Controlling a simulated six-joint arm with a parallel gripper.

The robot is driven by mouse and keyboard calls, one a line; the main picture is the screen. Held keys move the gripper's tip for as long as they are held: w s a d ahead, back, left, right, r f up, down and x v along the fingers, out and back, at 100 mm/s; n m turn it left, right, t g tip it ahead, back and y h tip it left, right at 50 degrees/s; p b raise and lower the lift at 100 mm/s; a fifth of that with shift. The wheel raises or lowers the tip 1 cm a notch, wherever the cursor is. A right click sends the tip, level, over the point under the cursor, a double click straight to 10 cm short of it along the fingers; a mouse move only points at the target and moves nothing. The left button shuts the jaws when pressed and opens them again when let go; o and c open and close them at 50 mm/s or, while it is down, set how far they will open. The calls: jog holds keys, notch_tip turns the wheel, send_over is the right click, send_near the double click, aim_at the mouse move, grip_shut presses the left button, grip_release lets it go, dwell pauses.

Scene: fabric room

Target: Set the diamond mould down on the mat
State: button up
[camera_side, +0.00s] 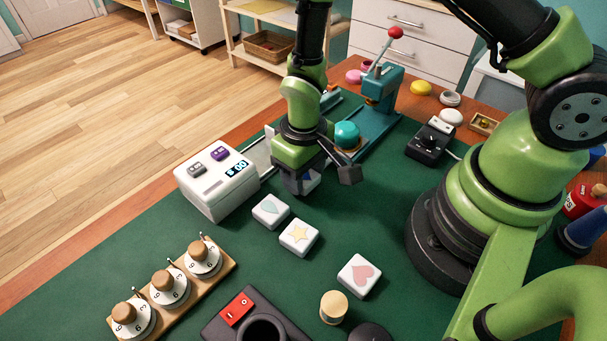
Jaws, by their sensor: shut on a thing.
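My gripper (318,182) points down over the green mat (385,220), shut on a white block with a blue patch, the diamond mould (312,181). The jaws cover most of this mould, so its full shape is hidden. It is low over the mat, behind the other moulds; I cannot tell whether it touches the mat. A white mould with a pale teal shape (271,211), one with a yellow star (299,237) and one with a pink heart (359,275) lie on the mat in front.
A white device with a display (217,184) stands to the left. A teal press with a red-knobbed lever (380,100) stands behind. A black control box (432,143) is to the right. Dials on a wooden board (168,287) and a dark cup unit (258,322) are in front.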

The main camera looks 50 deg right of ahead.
jog(key=shift+f, duration=0.4)
jog(key=shift+f, duration=0.1)
jog(key=o, duration=0.9)
jog(key=s+d+r+m+t+y, duration=0.1)
jog(key=s+r+t, duration=0.1)
jog(key=r, duration=1)
jog(key=s+d+r+m+t, duration=0.1)
jog(key=d+r, duration=0.1)
jog(key=r, duration=1)
jog(key=s+d+r+m+t+y, duration=0.1)
jog(key=s+r+t, duration=0.3)
jog(key=s, duration=0.5)
jog(key=shift+d+r+m, duration=0.15)
jog(key=shift+r+m, duration=0.35)
jog(key=shift+r, duration=0.9)
